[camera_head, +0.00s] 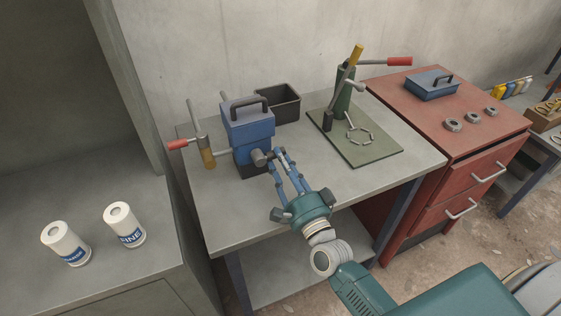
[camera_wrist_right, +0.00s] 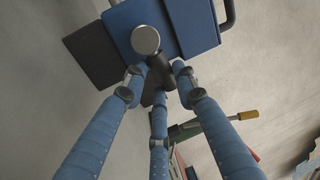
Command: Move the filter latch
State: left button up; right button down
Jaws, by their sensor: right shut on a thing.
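A blue filter unit (camera_head: 245,122) with a black top handle and a dark base stands at the left of the grey workbench. A grey knob-like latch (camera_head: 260,157) sticks out from its right front side. In the right wrist view the latch shows as a round grey end (camera_wrist_right: 146,40) with a dark stem (camera_wrist_right: 160,72). My right gripper (camera_head: 278,156) reaches up to it from the front. Its blue fingers (camera_wrist_right: 158,84) are shut around the dark stem; the exact contact is partly hidden. My left gripper is not in view.
A press with levers (camera_head: 343,88) stands on a green plate (camera_head: 385,148) to the right. The bench front (camera_head: 228,215) is clear.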

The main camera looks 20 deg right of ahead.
jog(key=shift+f+m, duration=0.2)
jog(key=shift+m, duration=0.5)
jog(key=c, duration=1.4)
grip_release()
jog(key=shift+o, duration=0.2)
jog(key=shift+f, duration=0.1)
jog(key=shift+s, duration=0.1)
jog(key=s, duration=0.3)
jog(key=s+f, duration=0.1)
jog(key=s, duration=0.3)
jog(key=s+f, duration=0.1)
jog(key=s, duration=0.3)
jog(key=shift+s+d+f, duration=0.15)
jog(key=shift+s, duration=0.1)
